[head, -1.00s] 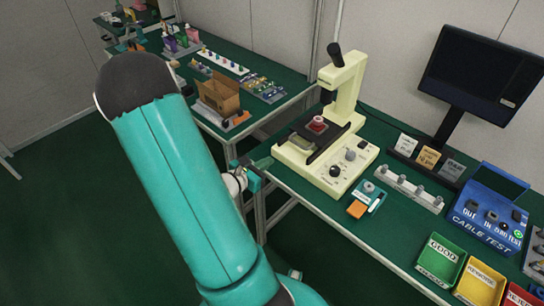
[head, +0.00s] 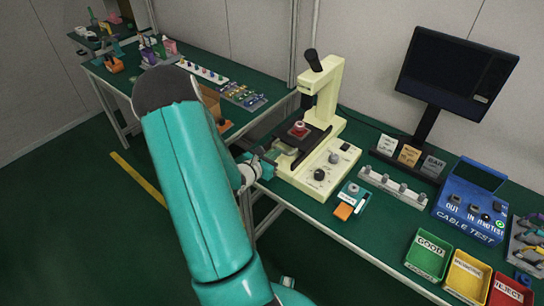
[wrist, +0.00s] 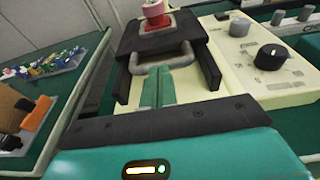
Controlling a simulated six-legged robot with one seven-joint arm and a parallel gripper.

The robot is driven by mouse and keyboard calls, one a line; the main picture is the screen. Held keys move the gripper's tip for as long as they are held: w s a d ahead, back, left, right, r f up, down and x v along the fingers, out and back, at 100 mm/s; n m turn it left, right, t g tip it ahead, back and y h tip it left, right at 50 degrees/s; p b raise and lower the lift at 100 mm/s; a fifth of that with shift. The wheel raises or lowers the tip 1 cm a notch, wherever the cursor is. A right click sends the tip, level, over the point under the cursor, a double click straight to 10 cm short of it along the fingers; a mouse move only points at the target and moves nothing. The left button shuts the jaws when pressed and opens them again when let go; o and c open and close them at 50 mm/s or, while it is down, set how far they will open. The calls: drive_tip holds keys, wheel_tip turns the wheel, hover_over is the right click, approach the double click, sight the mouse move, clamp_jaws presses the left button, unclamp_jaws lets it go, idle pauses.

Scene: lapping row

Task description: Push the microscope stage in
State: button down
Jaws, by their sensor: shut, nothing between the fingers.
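The cream microscope (head: 320,100) stands on the green bench. Its black stage (head: 313,136) sits on the base between dark side rails and carries a small red and pink piece (head: 298,129). In the wrist view the stage (wrist: 160,40) has a grey loop handle (wrist: 140,68) at its near edge. My gripper (head: 268,163) is at the microscope's left front side, level with the stage. In the wrist view the green fingers of my gripper (wrist: 157,78) are together and empty, right at the handle. I cannot tell whether they touch it.
Control knobs (head: 320,174) sit on the microscope base. A teal tray (head: 350,196), a grey peg rack (head: 392,187), a monitor (head: 458,70) and a blue cable tester (head: 470,208) stand to the right. A second bench (head: 130,75) with parts lies behind left.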

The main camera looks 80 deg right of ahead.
sight(287, 144)
drive_tip(key=shift+d, duration=0.1)
drive_tip(key=x, duration=0.3)
drive_tip(key=shift+s+d+r, duration=0.25)
drive_tip(key=shift+d+r, duration=0.05)
drive_tip(key=shift+s+d+r, duration=0.1)
drive_tip(key=shift+d, duration=0.05)
